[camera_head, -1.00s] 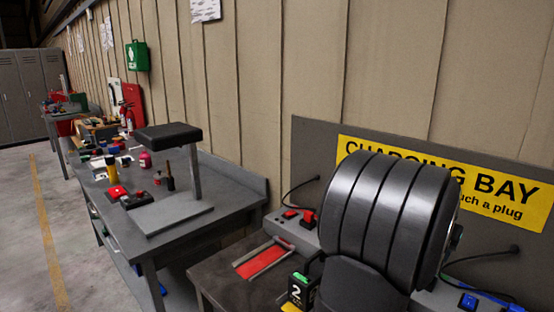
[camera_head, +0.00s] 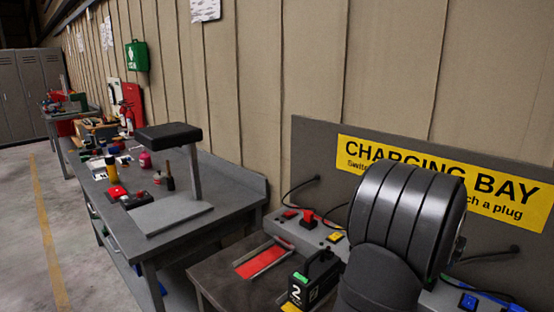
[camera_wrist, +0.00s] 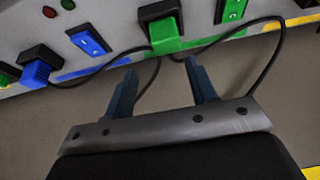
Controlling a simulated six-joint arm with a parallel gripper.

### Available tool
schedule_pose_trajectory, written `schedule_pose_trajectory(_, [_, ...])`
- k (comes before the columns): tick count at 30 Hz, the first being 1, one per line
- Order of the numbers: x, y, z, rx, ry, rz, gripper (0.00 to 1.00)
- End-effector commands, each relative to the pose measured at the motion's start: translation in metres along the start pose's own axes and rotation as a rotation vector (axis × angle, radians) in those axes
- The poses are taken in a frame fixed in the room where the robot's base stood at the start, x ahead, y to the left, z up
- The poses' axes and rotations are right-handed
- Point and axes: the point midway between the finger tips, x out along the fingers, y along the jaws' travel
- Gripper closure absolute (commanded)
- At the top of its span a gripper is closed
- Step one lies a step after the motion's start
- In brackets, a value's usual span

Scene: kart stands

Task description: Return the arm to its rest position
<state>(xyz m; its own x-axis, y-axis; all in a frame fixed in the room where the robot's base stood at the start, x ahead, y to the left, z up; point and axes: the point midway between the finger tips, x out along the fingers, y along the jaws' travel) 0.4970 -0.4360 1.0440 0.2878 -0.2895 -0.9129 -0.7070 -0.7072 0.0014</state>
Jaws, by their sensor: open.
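My gripper shows in the wrist view (camera_wrist: 160,88) with its two dark blue fingers apart and nothing between them. Beyond the fingertips is a green plug (camera_wrist: 160,25) at a grey panel, with a black cable running from it. In the head view my own dark, ribbed arm fills the lower right, and my gripper is hidden there. A black battery marked 2 (camera_head: 316,280) stands on the bench just left of my arm.
A blue plug (camera_wrist: 37,73) and a blue switch (camera_wrist: 90,42) are left on the panel. A yellow charging sign (camera_head: 365,150) stands behind my arm. A red-floored tray (camera_head: 262,260) lies on the near bench. A grey table (camera_head: 230,180) with a lamp-like stand is at left.

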Motion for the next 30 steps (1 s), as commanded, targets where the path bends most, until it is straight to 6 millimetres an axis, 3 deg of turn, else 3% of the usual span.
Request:
schedule_pose_trajectory(17, [-0.074,0.092,0.016,0.004,0.003,0.001,0.48])
schedule_pose_trajectory(30, [-0.116,0.069,0.064,0.0,0.002,-0.001,0.48])
